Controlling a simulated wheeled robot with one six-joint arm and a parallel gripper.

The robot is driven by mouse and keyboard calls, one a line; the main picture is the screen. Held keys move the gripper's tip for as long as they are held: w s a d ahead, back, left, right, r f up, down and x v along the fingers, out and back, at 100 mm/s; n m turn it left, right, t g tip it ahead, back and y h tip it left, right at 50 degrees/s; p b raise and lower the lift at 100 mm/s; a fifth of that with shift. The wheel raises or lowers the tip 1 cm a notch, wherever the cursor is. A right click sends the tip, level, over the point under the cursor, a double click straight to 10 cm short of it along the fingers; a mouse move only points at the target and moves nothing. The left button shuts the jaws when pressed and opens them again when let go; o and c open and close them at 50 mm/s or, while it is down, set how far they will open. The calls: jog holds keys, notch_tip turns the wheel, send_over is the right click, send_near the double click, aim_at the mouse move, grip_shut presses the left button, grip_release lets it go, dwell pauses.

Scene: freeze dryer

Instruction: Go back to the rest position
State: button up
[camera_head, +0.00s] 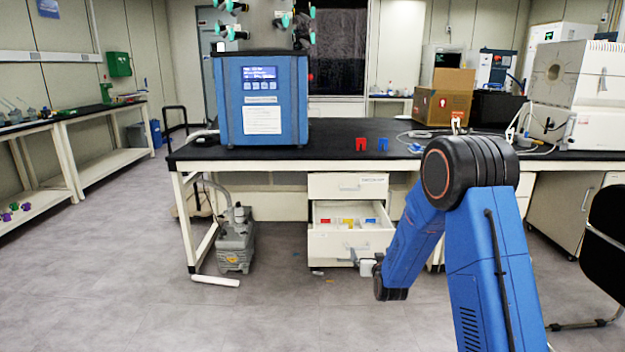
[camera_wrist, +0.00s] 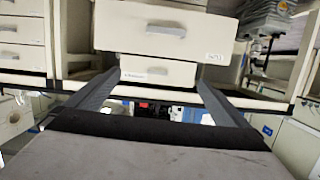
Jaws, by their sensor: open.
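My gripper (camera_wrist: 158,78) is open in the wrist view, its two dark fingers spread wide with nothing between them. The wrist view looks upside down and shows the drawer fronts (camera_wrist: 165,30) ahead of the fingers.
A blue freeze dryer (camera_head: 262,100) stands on the black bench top (camera_head: 330,130). A red piece (camera_head: 361,144) and a blue piece (camera_head: 383,144) stand near its front edge. A grey pump (camera_head: 236,245) is on the floor at left. A black chair (camera_head: 607,225) is at right.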

jog(key=s+d+r+g, duration=0.2)
jog(key=s+r+g, duration=0.1)
jog(key=s+r, duration=0.65)
jog(key=s+d+r+g, duration=0.1)
jog(key=s+r+g, duration=0.1)
jog(key=s+r, duration=0.8)
jog(key=s+d+g, duration=0.3)
jog(key=s+g, duration=0.2)
jog(key=s, duration=3.3)
jog(key=shift+s+d+f+g, duration=0.15)
jog(key=shift+s+f+g, duration=0.2)
jog(key=shift+f, duration=0.1)
